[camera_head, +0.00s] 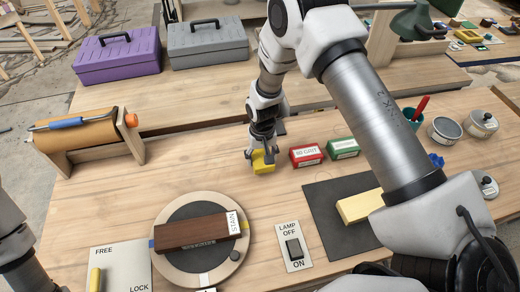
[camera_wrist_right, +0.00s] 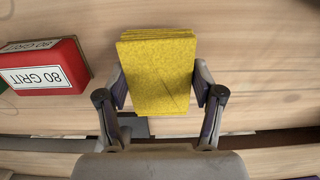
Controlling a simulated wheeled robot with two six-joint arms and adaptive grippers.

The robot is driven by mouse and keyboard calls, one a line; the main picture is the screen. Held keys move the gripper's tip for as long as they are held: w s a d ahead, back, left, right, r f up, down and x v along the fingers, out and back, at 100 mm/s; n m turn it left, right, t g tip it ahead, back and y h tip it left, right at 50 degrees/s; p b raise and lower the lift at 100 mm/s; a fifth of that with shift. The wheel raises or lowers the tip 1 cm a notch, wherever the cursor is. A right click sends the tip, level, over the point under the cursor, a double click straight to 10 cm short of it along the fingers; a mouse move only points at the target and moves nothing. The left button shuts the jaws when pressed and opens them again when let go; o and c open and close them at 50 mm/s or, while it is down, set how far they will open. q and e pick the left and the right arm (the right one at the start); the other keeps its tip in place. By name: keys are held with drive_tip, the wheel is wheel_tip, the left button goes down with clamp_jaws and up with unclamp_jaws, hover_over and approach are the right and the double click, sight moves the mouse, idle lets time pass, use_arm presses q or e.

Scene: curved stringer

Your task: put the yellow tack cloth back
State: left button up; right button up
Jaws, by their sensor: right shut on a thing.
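The yellow tack cloth (camera_head: 263,163) is a folded, square yellow pad near the middle of the bench in the head view. It fills the upper middle of the right wrist view (camera_wrist_right: 157,78), between the two fingers. My right gripper (camera_head: 262,152) is shut on it, with a finger at each side. I cannot tell whether the cloth touches the bench top. Only a piece of my left arm shows at the left edge; its gripper is out of view.
A red 80 grit block (camera_head: 306,155) and a green block (camera_head: 343,148) stand just right of the cloth. A turntable (camera_head: 165,259) bears a brown wood block (camera_head: 190,232). A dark mat (camera_head: 322,210) holds a pale yellow block (camera_head: 358,206). Bare wood lies left of the cloth.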

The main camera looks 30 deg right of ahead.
sight(262, 159)
drive_tip(key=f+b, duration=0.3)
drive_tip(key=shift+s+f, duration=0.1)
drive_tip(key=shift+s, duration=0.1)
drive_tip(key=shift+s+a+r, duration=0.1)
drive_tip(key=shift+a+r, duration=0.05)
drive_tip(key=shift+r, duration=0.05)
drive_tip(key=shift+w+f, duration=0.15)
drive_tip(key=shift+w, duration=0.05)
drive_tip(key=o, duration=1.1)
drive_tip(key=shift+s, duration=0.1)
wheel_tip(262, 159, up, 12)
drive_tip(key=shift+r+b, duration=0.1)
drive_tip(key=shift+b, duration=0.9)
